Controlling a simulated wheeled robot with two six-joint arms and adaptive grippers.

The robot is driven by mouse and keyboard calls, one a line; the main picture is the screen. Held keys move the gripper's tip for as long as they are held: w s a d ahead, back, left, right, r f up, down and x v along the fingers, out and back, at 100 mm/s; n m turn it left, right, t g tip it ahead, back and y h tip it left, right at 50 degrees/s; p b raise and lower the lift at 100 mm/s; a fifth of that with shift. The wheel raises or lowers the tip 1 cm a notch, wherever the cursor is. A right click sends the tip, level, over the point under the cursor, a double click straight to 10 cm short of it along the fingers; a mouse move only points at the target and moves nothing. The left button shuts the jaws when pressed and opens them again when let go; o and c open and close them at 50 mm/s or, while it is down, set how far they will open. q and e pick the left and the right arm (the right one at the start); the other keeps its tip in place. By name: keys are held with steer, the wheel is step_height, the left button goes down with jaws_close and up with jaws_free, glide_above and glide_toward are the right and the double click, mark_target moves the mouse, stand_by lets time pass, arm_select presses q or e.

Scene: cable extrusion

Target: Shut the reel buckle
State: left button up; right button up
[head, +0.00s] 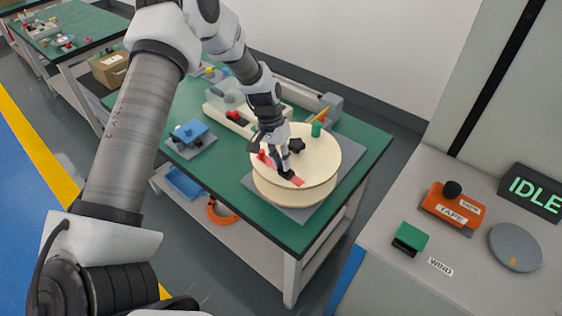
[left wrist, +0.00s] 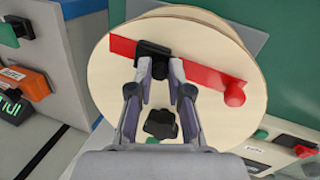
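The reel (head: 322,150) is a pale wooden drum lying flat on a grey plate on the green table. The buckle's red bar (head: 297,181) lies across its top; in the left wrist view the bar (left wrist: 205,75) carries a black block (left wrist: 155,53) and ends in a red knob (left wrist: 234,95). My left gripper (head: 285,172) is over the reel. In the left wrist view its fingers (left wrist: 160,72) stand apart, their tips at the black block; whether they touch it is unclear. A black star knob (left wrist: 160,124) sits at the reel's centre. My right gripper is not in view.
A green peg (head: 316,130) stands on the reel. A blue-topped device (head: 188,135) and a white machine (head: 232,118) share the table. At the right, a grey console holds an orange TAPE unit (head: 452,205), a green WIND button (head: 411,237) and an IDLE display (head: 534,191).

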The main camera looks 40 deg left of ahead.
arm_select(q)
steer(key=o, duration=0.4)
steer(key=shift+f, duration=0.1)
steer(key=shift+w, duration=0.1)
steer(key=v, duration=1.2)
